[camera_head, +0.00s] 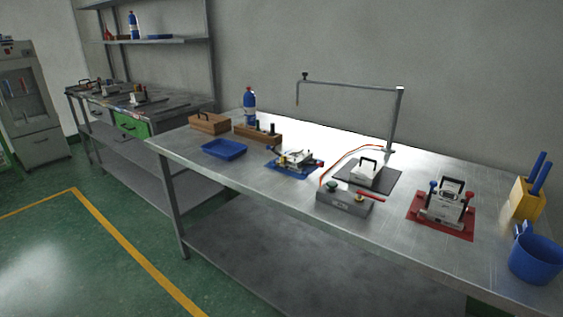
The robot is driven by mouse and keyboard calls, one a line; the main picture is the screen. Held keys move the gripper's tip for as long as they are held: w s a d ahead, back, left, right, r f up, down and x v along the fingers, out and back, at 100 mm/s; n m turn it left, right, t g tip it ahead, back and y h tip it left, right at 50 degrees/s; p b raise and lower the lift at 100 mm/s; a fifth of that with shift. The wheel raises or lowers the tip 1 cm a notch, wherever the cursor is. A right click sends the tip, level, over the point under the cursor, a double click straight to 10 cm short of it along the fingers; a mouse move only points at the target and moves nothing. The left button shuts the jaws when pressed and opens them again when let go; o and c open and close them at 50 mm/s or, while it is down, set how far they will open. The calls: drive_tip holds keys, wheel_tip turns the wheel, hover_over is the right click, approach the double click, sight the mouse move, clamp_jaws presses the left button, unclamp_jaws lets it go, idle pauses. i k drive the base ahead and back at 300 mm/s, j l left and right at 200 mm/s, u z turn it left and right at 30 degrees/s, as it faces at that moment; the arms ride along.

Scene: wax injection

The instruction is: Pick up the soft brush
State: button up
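I cannot make out a soft brush for certain. Two blue handles (541,172) stand upright, slightly tilted, in a yellow block holder (524,201) at the right end of the metal bench (260,170). Their lower ends are hidden inside the holder, so I cannot tell whether either is a brush. My gripper and arm are not in view.
A blue bucket (535,262) is at the bench's right front. A clamp device (446,203) on a red mat, a grey box unit (344,201), a metal overhead arm (350,86), a blue tray (224,149) and wooden boxes (209,123) occupy the bench. Green floor (60,250) is clear.

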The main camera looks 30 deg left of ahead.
sight(537, 184)
drive_tip(key=l+u, duration=0.1)
drive_tip(key=u, duration=0.4)
drive_tip(key=l+u, duration=0.1)
drive_tip(key=u, duration=0.35)
drive_tip(key=l+u, duration=0.15)
drive_tip(key=u, duration=0.35)
drive_tip(key=i+l+u, duration=0.1)
drive_tip(key=i+l, duration=0.3)
drive_tip(key=i+z, duration=0.1)
drive_tip(key=z, duration=1.45)
drive_tip(key=l, duration=0.15)
drive_tip(key=j, duration=0.2)
drive_tip(key=z, duration=0.05)
